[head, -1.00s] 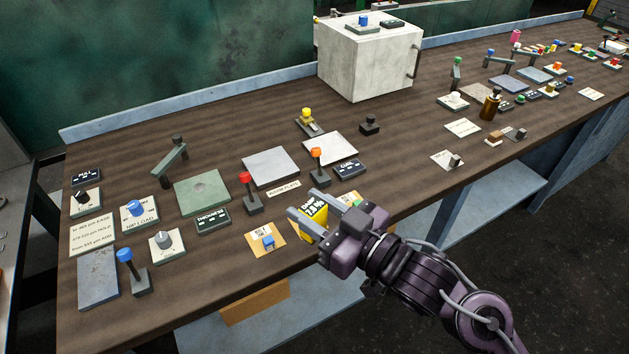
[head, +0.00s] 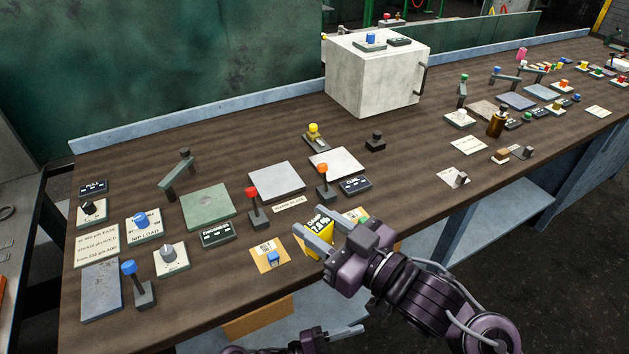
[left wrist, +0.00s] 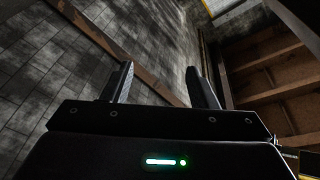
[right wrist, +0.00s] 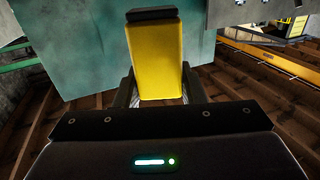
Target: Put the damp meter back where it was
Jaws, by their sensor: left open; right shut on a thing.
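The damp meter (head: 319,236) is a yellow block with a dark display reading about 7.8%. My right gripper (head: 318,232) is shut on it near the table's front edge, and its fingers sit on either side. In the right wrist view the meter (right wrist: 155,62) stands up between the fingers, its plain yellow side and dark end showing. I cannot tell whether its lower end touches the table. My left gripper (head: 333,335) is low at the bottom of the head view, in front of the table. It is open and empty in the left wrist view (left wrist: 160,85).
A tan card with a blue button (head: 268,256) lies left of the meter. A red-knobbed lever (head: 252,208) and an orange-knobbed lever (head: 324,182) stand behind. A white cabinet (head: 372,75) stands farther back.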

